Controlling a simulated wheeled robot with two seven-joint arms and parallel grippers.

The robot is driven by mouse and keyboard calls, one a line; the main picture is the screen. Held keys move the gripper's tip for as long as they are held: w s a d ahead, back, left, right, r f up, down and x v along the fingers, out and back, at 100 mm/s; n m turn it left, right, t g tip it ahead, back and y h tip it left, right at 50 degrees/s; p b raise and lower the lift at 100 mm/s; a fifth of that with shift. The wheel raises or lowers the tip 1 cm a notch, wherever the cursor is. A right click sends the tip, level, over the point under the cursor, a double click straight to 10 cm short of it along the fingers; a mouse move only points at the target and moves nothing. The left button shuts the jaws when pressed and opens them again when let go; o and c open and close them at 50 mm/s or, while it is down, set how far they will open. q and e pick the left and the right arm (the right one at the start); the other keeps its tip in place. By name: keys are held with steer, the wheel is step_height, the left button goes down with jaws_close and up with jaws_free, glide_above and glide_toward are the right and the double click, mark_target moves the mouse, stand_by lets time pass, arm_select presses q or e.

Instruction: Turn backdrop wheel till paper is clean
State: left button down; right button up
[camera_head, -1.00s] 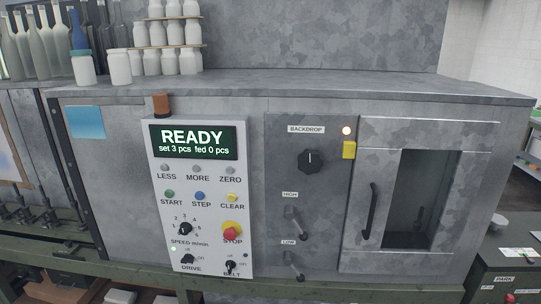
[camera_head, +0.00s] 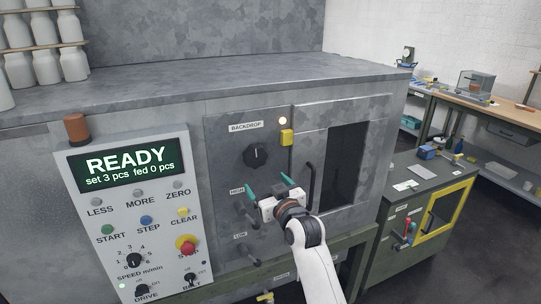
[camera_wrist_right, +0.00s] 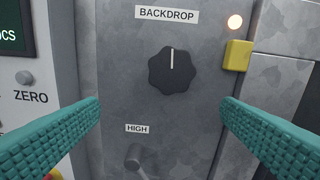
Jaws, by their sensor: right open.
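The backdrop wheel is a black lobed knob (camera_head: 257,154) under the BACKDROP label (camera_head: 245,127) on the grey machine panel. Its white mark points straight up in the right wrist view (camera_wrist_right: 172,70). My right gripper (camera_head: 269,186) is open and empty, just below and slightly right of the knob in the head view. In the right wrist view its teal fingers (camera_wrist_right: 165,115) are spread wide, with the knob ahead between and above them, untouched. The window (camera_head: 346,165) beside the panel is dark, and I cannot make out any paper. My left gripper is not in view.
A lit lamp (camera_head: 283,121) and a yellow block (camera_head: 287,138) sit right of the knob. The HIGH lever (camera_head: 241,209) and LOW lever (camera_head: 246,256) are below. A door handle (camera_head: 311,186) stands close right. The control panel (camera_head: 130,215) reads READY.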

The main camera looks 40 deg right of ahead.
mark_target(257, 159)
steer(key=w+d+p, duration=0.1)
steer(key=w, duration=0.2)
steer(key=w+d+r+p, duration=0.1)
steer(key=w, duration=0.2)
steer(key=w+d+r, duration=0.1)
steer(key=w, duration=0.2)
steer(key=shift+w+d+p, duration=0.1)
steer(key=shift+d+p, duration=0.2)
steer(key=shift+p, duration=0.1)
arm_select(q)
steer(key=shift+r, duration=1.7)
arm_select(e)
steer(key=shift+x, duration=0.85)
steer(key=c, duration=1)
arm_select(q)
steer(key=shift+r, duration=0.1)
arm_select(e)
steer(key=shift+m, duration=0.4)
